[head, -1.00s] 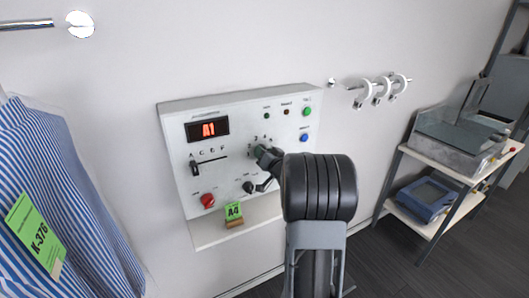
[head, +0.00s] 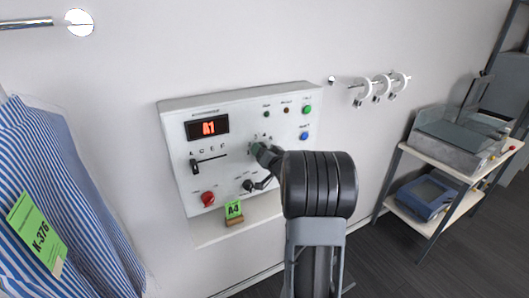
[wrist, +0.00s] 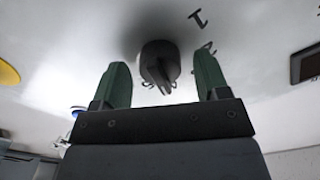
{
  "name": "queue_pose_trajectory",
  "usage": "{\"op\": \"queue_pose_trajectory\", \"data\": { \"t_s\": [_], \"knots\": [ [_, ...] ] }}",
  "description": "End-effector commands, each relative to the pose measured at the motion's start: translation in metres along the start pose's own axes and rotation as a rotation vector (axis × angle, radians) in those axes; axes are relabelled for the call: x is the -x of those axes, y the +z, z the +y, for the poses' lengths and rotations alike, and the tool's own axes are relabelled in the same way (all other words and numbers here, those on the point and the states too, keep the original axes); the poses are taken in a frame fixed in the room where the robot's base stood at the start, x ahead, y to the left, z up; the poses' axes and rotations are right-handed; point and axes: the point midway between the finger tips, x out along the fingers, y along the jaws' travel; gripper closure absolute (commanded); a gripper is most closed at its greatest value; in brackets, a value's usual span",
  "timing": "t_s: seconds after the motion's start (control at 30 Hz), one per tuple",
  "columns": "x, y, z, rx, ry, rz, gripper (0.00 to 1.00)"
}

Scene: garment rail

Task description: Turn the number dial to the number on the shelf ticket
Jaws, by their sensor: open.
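The control panel (head: 181,125) is on the wall with a red display (head: 208,127) that reads A1. The shelf ticket (head: 233,209) is green-yellow, stands on the ledge below the panel and appears to read A4. The number dial (wrist: 160,64) is a dark round knob with a raised pointer in the wrist view. My gripper (wrist: 159,85) is open, with one green finger on each side of the dial and visible gaps to it. In the head view my gripper (head: 260,151) is at the panel's middle and hides the dial and some of its numbers.
A letter slider (head: 195,167), a red button (head: 208,198) and a small black knob (head: 248,186) are on the panel near my arm. A striped shirt (head: 75,200) hangs at left. A shelf cart (head: 440,160) stands at right.

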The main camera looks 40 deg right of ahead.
Motion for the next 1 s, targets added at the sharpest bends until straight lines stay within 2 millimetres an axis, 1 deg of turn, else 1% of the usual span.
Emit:
{"op": "queue_pose_trajectory", "data": {
  "t_s": [0.2,0.27,0.33,0.47,0.6,0.8,1.0],
  "knots": [
    [0.001,0.0,0.0,0.0,0.0,0.0,0.32],
    [0.005,0.0,0.001,0.0,0.001,0.0,0.32],
    [0.012,0.0,0.001,0.001,0.002,0.002,0.32],
    [0.035,0.001,0.001,0.002,0.001,0.003,0.32],
    [0.065,0.001,0.002,0.001,0.003,0.003,0.32],
    [0.103,0.0,0.001,0.003,0.002,0.003,0.32],
    [0.128,0.0,0.001,0.002,0.002,0.002,0.32]
  ]
}}
